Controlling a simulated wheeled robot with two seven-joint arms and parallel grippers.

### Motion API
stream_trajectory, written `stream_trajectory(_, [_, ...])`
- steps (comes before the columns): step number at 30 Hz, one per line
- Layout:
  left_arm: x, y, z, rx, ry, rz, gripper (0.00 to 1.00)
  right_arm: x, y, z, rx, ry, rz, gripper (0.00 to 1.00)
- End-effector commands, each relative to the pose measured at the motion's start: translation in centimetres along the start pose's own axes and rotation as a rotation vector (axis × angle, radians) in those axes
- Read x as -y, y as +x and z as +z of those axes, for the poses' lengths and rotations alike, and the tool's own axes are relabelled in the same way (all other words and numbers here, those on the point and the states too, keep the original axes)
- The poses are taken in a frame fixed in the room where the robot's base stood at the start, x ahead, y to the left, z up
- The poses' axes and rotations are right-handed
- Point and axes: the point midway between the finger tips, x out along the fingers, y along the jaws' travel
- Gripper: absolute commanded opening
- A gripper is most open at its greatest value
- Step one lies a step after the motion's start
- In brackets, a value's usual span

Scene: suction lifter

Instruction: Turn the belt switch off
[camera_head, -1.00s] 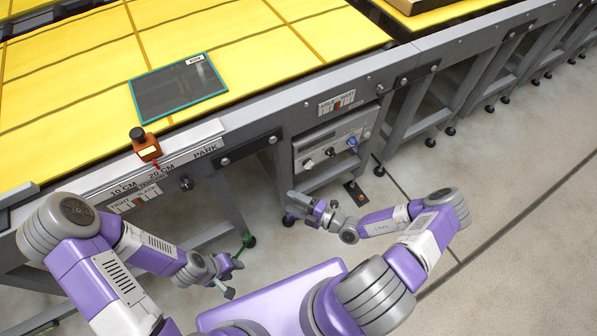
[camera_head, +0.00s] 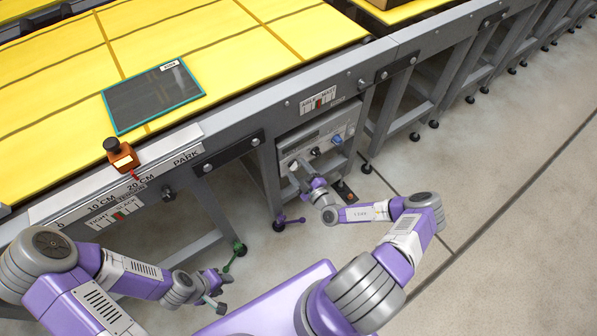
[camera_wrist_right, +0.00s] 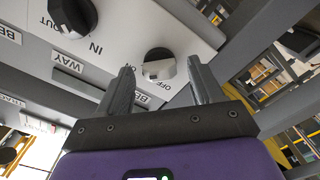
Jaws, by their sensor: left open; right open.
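The control panel (camera_head: 345,122) is a light box under the yellow belt table, with several knobs. In the right wrist view a round black-and-white knob (camera_wrist_right: 158,66) has an "OFF" mark beside it. A label starting "BE" below it is partly hidden by a finger; I take this as the belt switch. My right gripper (camera_head: 302,174) is at the panel's left end. In the wrist view its open fingers (camera_wrist_right: 160,78) point at this knob, one to each side; I cannot tell if they touch it. My left gripper (camera_head: 220,293) is open and empty, low at the left.
A black knob (camera_wrist_right: 72,14) marked "IN" and "OUT" is close by on the panel. A blue knob (camera_head: 337,140) is further right. An orange block (camera_head: 122,155) and a dark teal-edged plate (camera_head: 152,97) are at the table. The floor at right is clear.

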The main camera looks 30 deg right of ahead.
Motion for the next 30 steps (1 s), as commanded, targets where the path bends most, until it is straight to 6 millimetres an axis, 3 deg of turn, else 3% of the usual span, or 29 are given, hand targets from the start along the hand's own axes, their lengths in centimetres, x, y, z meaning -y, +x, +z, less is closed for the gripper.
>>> stream_trajectory(6, [0.0,0.0,0.0,0.0,0.0,0.0,0.43,0.0,0.0,0.0,0.0,0.0,0.0,0.66])
stream_trajectory(17, [0.0,0.0,0.0,0.0,0.0,0.0,0.43,0.0,0.0,0.0,0.0,0.0,0.0,0.11])
stream_trajectory(30, [-0.4,-1.2,0.1,0.0,0.0,0.0,0.43,-0.1,0.0,-0.1,0.002,-0.101,-0.001,0.1])
